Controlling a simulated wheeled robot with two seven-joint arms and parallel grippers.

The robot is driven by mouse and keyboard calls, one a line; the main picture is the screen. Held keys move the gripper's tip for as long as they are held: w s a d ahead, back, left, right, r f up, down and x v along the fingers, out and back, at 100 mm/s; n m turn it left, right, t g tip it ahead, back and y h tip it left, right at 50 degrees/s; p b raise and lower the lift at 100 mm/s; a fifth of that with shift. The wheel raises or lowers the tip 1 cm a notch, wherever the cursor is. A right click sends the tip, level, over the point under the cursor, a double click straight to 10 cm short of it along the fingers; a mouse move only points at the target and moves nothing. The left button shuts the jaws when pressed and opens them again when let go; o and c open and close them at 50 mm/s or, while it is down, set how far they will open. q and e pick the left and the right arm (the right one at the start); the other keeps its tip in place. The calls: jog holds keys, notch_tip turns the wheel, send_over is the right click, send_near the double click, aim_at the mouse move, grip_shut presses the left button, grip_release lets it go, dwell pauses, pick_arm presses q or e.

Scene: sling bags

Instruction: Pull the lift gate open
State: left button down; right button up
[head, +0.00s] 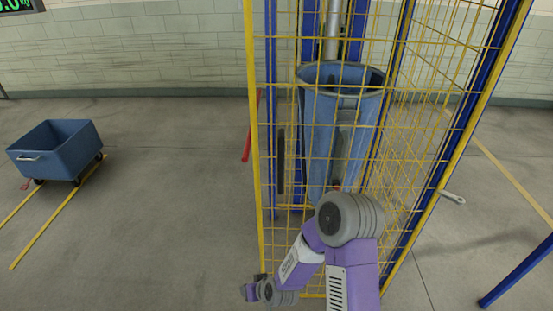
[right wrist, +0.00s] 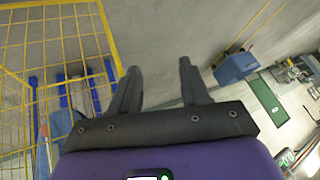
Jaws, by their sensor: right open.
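The yellow mesh lift gate (head: 255,180) stands upright in front of the lift, with its yellow edge post on the left. Through the mesh, a tall blue bin (head: 340,76) stands inside the lift frame. My right arm reaches across the gate's lower part, and its gripper (head: 247,292) is low by the bottom of the edge post. In the right wrist view the right gripper (right wrist: 160,80) is open, with nothing between its fingers. The gate's yellow edge (right wrist: 108,40) shows there just left of the fingers; I cannot tell if they touch. My left gripper is out of view.
A blue wheeled cart (head: 58,148) stands on the floor at the left, by yellow floor lines. A red bar (head: 247,140) shows left of the edge post. A blue beam (head: 515,270) is at the lower right. The floor between cart and gate is clear.

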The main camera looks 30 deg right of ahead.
jog(key=w+d+r+t+h, duration=0.2)
jog(key=w+d+r+t, duration=0.25)
jog(key=r, duration=0.55)
jog(key=w+d+r+t+h, duration=0.35)
jog(key=d+r, duration=0.25)
jog(key=r, duration=0.4)
jog(key=m+t+h+b, duration=0.1)
jog(key=t+h, duration=0.1)
jog(key=h, duration=0.1)
send_near(281, 163)
jog(key=x, duration=1.1)
grip_shut()
